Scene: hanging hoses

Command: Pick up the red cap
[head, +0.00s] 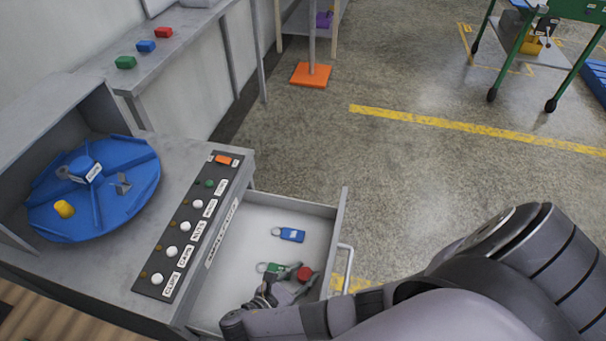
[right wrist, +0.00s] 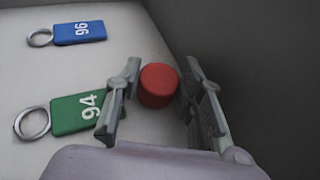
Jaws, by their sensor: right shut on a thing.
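In the right wrist view the red cap (right wrist: 158,85) sits between the two fingers of my right gripper (right wrist: 162,90). My right gripper (head: 292,287) reaches down into the drawer and is shut on the red cap. Whether the cap still touches the drawer floor I cannot tell. My left gripper is in neither view.
A green tag 94 (right wrist: 75,112) lies just left of the gripper, and a blue tag 96 (right wrist: 78,32) lies farther back. The drawer (head: 337,225) has raised walls close to the gripper. A blue turntable (head: 125,190) and a button panel (head: 165,250) are on the counter.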

